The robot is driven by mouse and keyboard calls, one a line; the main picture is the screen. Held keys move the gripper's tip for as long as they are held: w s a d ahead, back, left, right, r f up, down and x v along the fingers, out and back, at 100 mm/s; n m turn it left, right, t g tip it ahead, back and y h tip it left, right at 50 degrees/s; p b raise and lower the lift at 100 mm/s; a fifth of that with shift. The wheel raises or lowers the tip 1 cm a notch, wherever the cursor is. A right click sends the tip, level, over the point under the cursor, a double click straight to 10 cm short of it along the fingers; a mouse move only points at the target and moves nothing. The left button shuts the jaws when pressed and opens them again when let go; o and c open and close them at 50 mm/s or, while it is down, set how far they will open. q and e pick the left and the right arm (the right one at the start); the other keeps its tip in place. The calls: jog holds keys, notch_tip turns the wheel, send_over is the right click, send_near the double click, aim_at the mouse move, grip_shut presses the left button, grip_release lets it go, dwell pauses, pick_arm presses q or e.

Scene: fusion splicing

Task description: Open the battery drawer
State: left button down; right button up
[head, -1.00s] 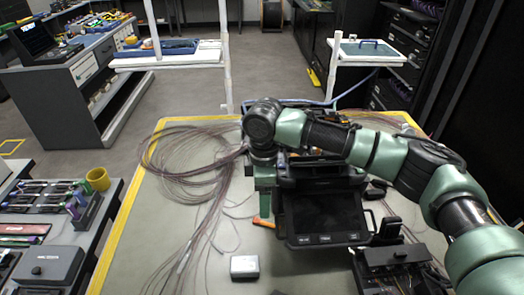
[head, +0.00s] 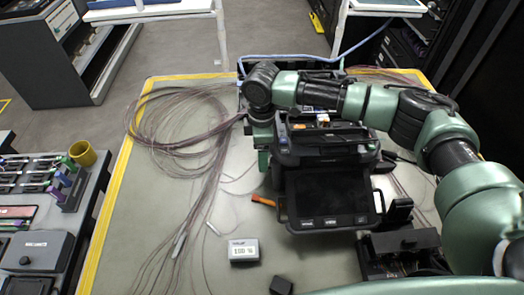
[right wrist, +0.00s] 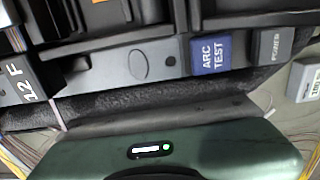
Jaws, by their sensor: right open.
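The fusion splicer (head: 323,145) is a dark case on the grey work mat, with its black screen (head: 327,196) tilted toward me. My right arm reaches across its top from the right. My right gripper (head: 263,158) points down at the splicer's left side; its fingertips are hidden. In the right wrist view its green housing (right wrist: 165,150) lies close alongside the splicer, whose ARC TEST button (right wrist: 216,55) and POWER button (right wrist: 270,46) show. I see nothing held. I cannot make out the battery drawer. My left gripper is out of view.
A small white box (head: 244,251) with a label stands on the mat (head: 215,268), left of the screen. An orange-ended item (head: 262,200) lies beside the splicer. Looped fibres (head: 175,125) spread to the left. A black device (head: 400,250) stands front right.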

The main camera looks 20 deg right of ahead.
jog(key=shift+f, duration=0.45)
grip_shut()
jog(key=a, duration=0.3)
jog(key=w+a, duration=0.1)
jog(key=a, duration=0.2)
jog(key=w+a+p, duration=0.1)
jog(key=a, duration=0.2)
jog(key=shift+r, duration=0.1)
jog(key=shift+d, duration=0.1)
jog(key=shift+c, duration=0.3)
grip_release()
jog(key=shift+o, duration=0.3)
